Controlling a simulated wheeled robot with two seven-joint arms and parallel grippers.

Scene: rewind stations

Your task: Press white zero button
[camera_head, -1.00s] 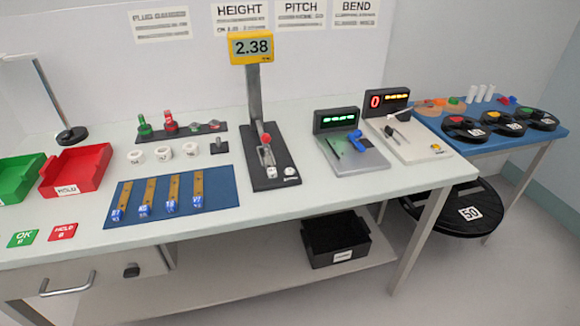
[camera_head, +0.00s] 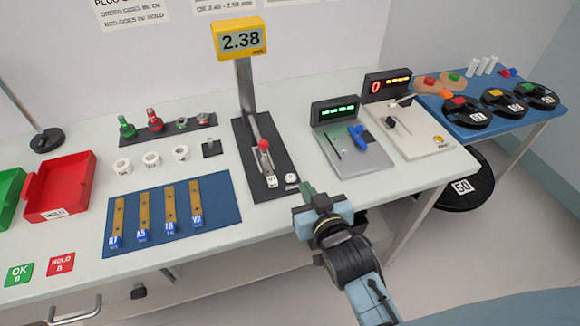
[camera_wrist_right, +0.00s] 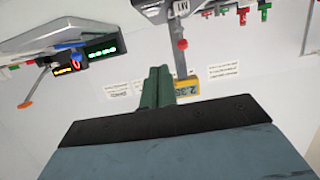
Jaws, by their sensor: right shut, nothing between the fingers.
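The height gauge stands mid-table with a black base (camera_head: 250,150), a grey post and a yellow display (camera_head: 241,39) reading 2.38. A red-knobbed lever (camera_head: 264,145) is on it. A small white round button (camera_head: 291,178) sits at the base's front right corner, beside a white block (camera_head: 272,181). My right gripper (camera_head: 309,190) is shut and empty, close to the front right of the button; I cannot tell the exact gap. Its green fingers (camera_wrist_right: 157,88) show together in the right wrist view, with the gauge display (camera_wrist_right: 188,87) beyond. My left gripper is not in view.
A grey instrument with a green display (camera_head: 336,110) stands right of the gauge, with another (camera_head: 387,84) behind it. A blue mat (camera_head: 212,210) with brass strips lies left. A red tray (camera_head: 60,186) is at far left. The front table edge is near my right gripper.

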